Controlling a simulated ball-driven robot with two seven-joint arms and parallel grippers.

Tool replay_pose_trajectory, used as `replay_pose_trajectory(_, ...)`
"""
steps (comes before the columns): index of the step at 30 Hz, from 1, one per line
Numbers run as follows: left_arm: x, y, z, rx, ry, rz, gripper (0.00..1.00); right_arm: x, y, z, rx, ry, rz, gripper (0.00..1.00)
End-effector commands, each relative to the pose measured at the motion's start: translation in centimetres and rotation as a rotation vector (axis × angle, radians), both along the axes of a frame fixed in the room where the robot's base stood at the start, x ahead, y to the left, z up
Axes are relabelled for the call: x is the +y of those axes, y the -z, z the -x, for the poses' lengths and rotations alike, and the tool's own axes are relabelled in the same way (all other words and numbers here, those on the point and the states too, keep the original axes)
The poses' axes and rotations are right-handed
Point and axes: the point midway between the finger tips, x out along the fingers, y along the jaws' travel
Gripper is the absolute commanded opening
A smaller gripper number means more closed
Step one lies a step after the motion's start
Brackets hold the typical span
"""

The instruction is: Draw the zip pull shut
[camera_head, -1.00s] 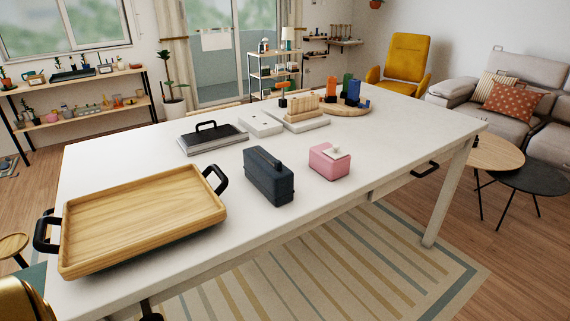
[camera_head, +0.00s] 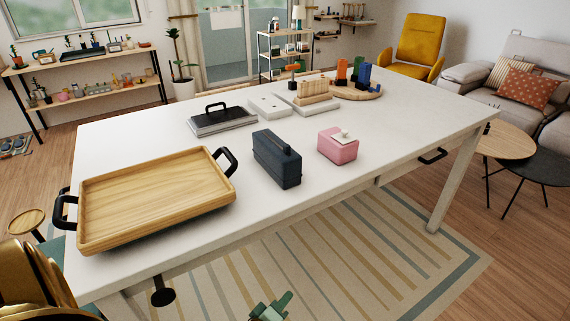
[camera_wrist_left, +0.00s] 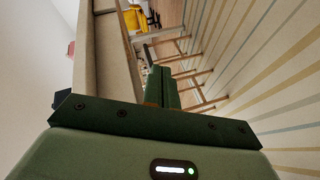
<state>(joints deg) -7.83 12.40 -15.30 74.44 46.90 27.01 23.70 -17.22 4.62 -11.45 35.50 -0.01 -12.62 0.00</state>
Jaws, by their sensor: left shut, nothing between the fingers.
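A dark navy box-shaped pouch (camera_head: 277,160) stands upright on the white table, with a raised dark strip along its top. The zip pull is too small to make out. My left gripper (camera_head: 270,304), with green fingers, shows at the bottom edge of the head view, in front of the table and over the rug, well apart from the pouch. In the left wrist view its fingers (camera_wrist_left: 162,86) are closed together with nothing between them. A dark patch at the left edge of that view may be the pouch; I cannot tell. My right gripper is out of view.
On the white table (camera_head: 225,225), a wooden tray (camera_head: 155,198) with black handles lies left of the pouch and a pink box (camera_head: 338,149) stands right of it. A black-handled flat case (camera_head: 222,121) lies behind. The table front before the pouch is clear.

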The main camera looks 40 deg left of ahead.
Motion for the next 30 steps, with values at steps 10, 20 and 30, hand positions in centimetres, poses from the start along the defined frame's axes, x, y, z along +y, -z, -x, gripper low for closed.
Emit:
replay_pose_trajectory(10, 5.7, -29.1, -6.8, -0.738, -0.488, 1.511, 0.0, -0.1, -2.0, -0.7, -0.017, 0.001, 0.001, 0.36)
replay_pose_trajectory(20, 5.4, -31.4, -6.4, -0.755, -0.564, 1.838, 0.0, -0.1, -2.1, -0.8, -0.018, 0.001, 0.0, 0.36)
replay_pose_trajectory(30, 6.1, -31.4, -7.5, -0.758, -0.562, 1.829, 0.0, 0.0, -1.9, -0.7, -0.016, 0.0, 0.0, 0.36)
